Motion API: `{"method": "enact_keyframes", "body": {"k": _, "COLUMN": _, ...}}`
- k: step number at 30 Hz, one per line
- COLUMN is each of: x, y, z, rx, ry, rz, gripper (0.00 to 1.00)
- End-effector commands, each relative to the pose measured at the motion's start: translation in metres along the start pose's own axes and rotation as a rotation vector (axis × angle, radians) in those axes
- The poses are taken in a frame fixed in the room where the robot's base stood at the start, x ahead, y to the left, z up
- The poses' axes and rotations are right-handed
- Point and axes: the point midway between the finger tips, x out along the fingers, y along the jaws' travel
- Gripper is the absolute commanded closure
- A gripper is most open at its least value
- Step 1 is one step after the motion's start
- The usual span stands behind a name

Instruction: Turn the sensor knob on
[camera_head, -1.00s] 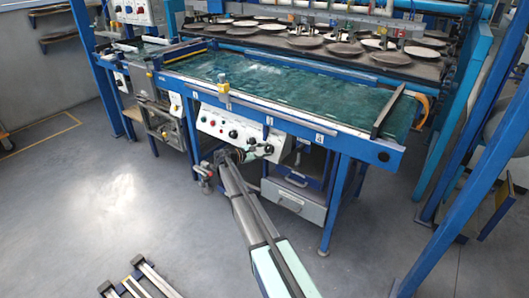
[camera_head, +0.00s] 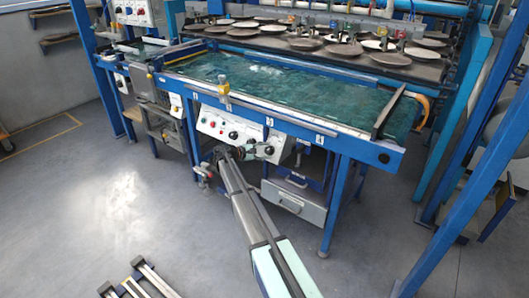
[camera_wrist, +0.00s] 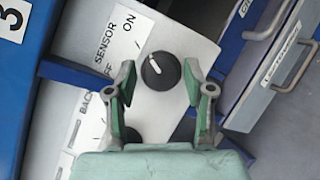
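The sensor knob (camera_wrist: 160,71) is round and black with a white pointer line, on a white panel marked SENSOR, ON and OFF (camera_wrist: 110,60). Its pointer slants toward the upper left in the wrist view, on the side of the ON lettering. My gripper (camera_wrist: 160,75) is open, with one green-padded finger on each side of the knob. Gaps show between the knob and both fingertips. In the head view my gripper (camera_head: 243,153) is small and dark in front of the white control panel (camera_head: 213,122), and it is hard to tell from the knobs there.
A second black knob (camera_wrist: 131,135) beside a BACK label is partly covered by my gripper. Grey drawers with handles (camera_wrist: 272,30) lie to the right. The blue-framed conveyor (camera_head: 290,85) stands above the panel. Open floor (camera_head: 100,210) lies to the left.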

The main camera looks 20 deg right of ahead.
Motion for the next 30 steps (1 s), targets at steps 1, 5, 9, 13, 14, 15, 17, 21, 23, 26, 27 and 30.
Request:
{"method": "enact_keyframes", "body": {"k": 1, "x": 0.000, "y": 0.000, "z": 0.000, "rx": 0.000, "ry": 0.000, "rz": 0.000, "gripper": 0.38}}
{"method": "enact_keyframes", "body": {"k": 5, "x": -0.001, "y": 0.000, "z": 0.000, "rx": -0.001, "ry": 0.000, "rz": 0.000, "gripper": 0.38}}
{"method": "enact_keyframes", "body": {"k": 9, "x": -0.002, "y": -0.001, "z": 0.000, "rx": -0.002, "ry": 0.001, "rz": 0.000, "gripper": 0.38}}
{"method": "enact_keyframes", "body": {"k": 13, "x": -0.009, "y": -0.001, "z": 0.000, "rx": -0.002, "ry": 0.001, "rz": 0.000, "gripper": 0.38}}
{"method": "enact_keyframes", "body": {"k": 14, "x": -0.012, "y": -0.001, "z": 0.000, "rx": -0.002, "ry": 0.001, "rz": 0.000, "gripper": 0.38}}
{"method": "enact_keyframes", "body": {"k": 15, "x": -0.017, "y": -0.001, "z": 0.000, "rx": -0.002, "ry": 0.001, "rz": 0.000, "gripper": 0.38}}
{"method": "enact_keyframes", "body": {"k": 17, "x": -0.026, "y": -0.001, "z": 0.000, "rx": -0.002, "ry": 0.002, "rz": 0.000, "gripper": 0.38}}
{"method": "enact_keyframes", "body": {"k": 21, "x": -0.053, "y": 0.000, "z": 0.000, "rx": -0.001, "ry": 0.002, "rz": 0.001, "gripper": 0.38}}
{"method": "enact_keyframes", "body": {"k": 23, "x": -0.065, "y": 0.000, "z": 0.000, "rx": -0.001, "ry": 0.002, "rz": 0.001, "gripper": 0.38}}
{"method": "enact_keyframes", "body": {"k": 26, "x": -0.083, "y": 0.000, "z": 0.000, "rx": -0.001, "ry": 0.001, "rz": 0.001, "gripper": 0.38}}
{"method": "enact_keyframes", "body": {"k": 27, "x": -0.090, "y": 0.000, "z": 0.000, "rx": -0.001, "ry": 0.002, "rz": 0.001, "gripper": 0.38}}
{"method": "enact_keyframes", "body": {"k": 30, "x": -0.104, "y": 0.000, "z": 0.000, "rx": -0.001, "ry": 0.001, "rz": 0.001, "gripper": 0.38}}
